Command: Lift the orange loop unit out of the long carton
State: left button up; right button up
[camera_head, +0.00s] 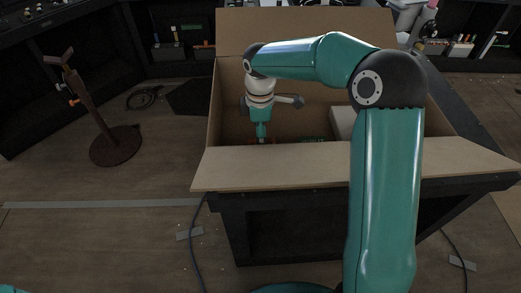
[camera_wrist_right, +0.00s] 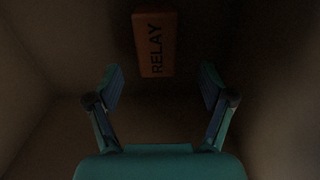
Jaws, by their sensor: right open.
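The long carton (camera_head: 285,168) stands open on a dark stand, with its flaps folded out. My right arm reaches over it, and my right gripper (camera_head: 262,136) points down inside the carton, its tips partly hidden by the front flap. In the right wrist view my right gripper (camera_wrist_right: 160,88) is open and empty. An orange block marked RELAY (camera_wrist_right: 155,43) lies on the carton floor beyond the fingertips, apart from them. I see no loop marking on it. My left gripper is not in view.
A pale box-like item (camera_head: 342,122) and some green and red items (camera_head: 315,139) show inside the carton. A rusty stand (camera_head: 100,125) is on the floor at left. Cables run along the floor near the dark stand (camera_head: 290,228).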

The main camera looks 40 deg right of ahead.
jog(key=shift+w+d+f+p, duration=0.1)
jog(key=shift+f+p, duration=0.05)
jog(key=shift+f, duration=0.8)
jog(key=shift+d+f+p, duration=0.15)
jog(key=shift+f+p, duration=0.05)
jog(key=shift+f, duration=0.75)
jog(key=shift+w+d+f+p, duration=0.1)
jog(key=shift+f+p, duration=0.05)
jog(key=shift+f, duration=0.8)
jog(key=c, duration=1.3)
jog(key=shift+r, duration=0.1)
notch_tip(320, 180, up, 20)
jog(key=shift+f, duration=0.1)
notch_tip(320, 180, up, 2)
jog(key=p, duration=0.2)
jog(key=shift+r+p, duration=0.2)
jog(key=shift+p, duration=0.2)
